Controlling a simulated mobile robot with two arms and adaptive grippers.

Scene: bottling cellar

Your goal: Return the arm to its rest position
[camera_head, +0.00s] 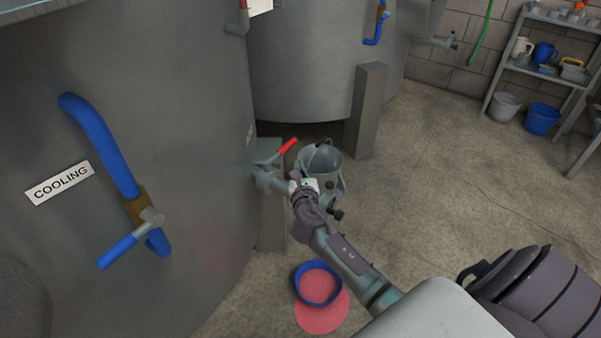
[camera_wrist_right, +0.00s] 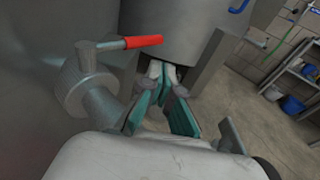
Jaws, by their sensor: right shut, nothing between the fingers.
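My right arm reaches in from the lower right in the head view. Its right gripper (camera_head: 322,146) is shut and empty, close to the side of the near tank. A grey valve (camera_head: 268,181) with a red lever handle (camera_head: 288,146) sticks out of that tank, just left of the gripper. In the right wrist view the shut teal fingers (camera_wrist_right: 166,82) point towards the dark gap under the far tank. The valve (camera_wrist_right: 85,88) and its red handle (camera_wrist_right: 143,42) stand to their left, apart from the fingertips. My left gripper is out of view.
The near tank (camera_head: 190,100) fills the left, with a blue-handled cooling pipe (camera_head: 100,140). A grey post (camera_head: 367,112) stands ahead. A blue container (camera_head: 302,290) with red contents stands on the floor beside a red patch (camera_head: 325,318). Floor to the right is open, before a shelf (camera_head: 545,65).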

